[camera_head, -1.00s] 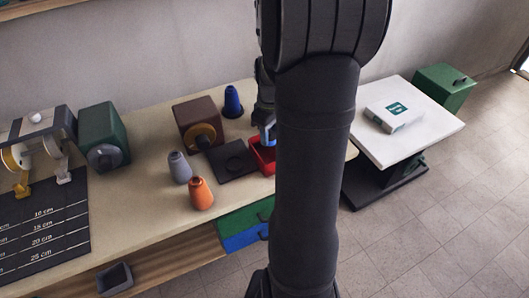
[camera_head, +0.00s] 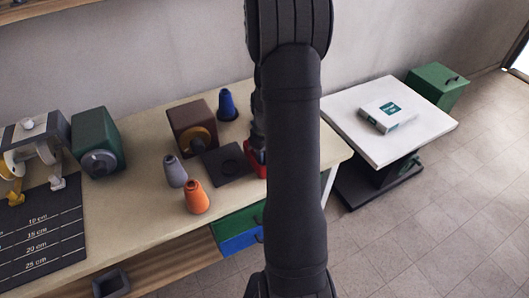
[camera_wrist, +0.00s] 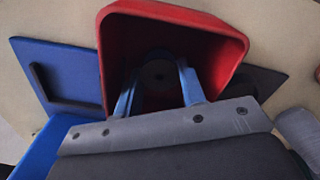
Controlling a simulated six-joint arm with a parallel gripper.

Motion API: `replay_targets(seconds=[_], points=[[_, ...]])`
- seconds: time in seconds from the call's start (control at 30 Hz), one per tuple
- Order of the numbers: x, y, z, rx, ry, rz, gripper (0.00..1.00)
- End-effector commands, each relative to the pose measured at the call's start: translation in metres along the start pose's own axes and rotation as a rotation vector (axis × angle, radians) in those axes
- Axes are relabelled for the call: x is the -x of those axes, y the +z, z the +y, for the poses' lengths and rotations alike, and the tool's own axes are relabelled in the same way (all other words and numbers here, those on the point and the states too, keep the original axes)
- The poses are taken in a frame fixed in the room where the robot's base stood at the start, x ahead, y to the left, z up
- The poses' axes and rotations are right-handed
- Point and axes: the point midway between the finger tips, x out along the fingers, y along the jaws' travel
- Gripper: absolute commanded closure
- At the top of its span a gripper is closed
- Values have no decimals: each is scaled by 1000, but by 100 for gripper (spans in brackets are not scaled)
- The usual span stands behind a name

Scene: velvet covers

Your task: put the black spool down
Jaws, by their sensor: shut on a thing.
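In the wrist view the two blue fingers of my gripper (camera_wrist: 158,92) reach down into a red open bin (camera_wrist: 225,30). They are shut on the black spool (camera_wrist: 157,72), a dark round shape with a small pale centre, deep in the bin's shadow. I cannot tell whether the spool touches the bin's floor. In the head view my arm hides the gripper and the spool; only a sliver of the red bin (camera_head: 256,163) shows beside the arm.
A dark square mat (camera_head: 225,164) lies left of the bin. A brown box (camera_head: 188,122), a blue cone (camera_head: 227,104), a grey cone (camera_head: 175,171) and an orange cone (camera_head: 196,197) stand nearby. A white side table (camera_head: 350,115) is to the right.

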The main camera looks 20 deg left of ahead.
Motion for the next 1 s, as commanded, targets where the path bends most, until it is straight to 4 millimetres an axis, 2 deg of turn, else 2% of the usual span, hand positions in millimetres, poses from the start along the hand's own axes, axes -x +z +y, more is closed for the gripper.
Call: replay_targets(seconds=[0.3, 0.33, 0.37, 0.73, 0.87, 1.0], points=[[-2, 0, 0, 0, 1, 1, 84], [-2, 0, 0, 0, 2, 1, 57], [-2, 0, 0, 0, 2, 1, 54], [4, 0, 1, 0, 2, 2, 54], [21, -1, 1, 0, 4, 4, 54], [51, -1, 1, 0, 6, 5, 54]])
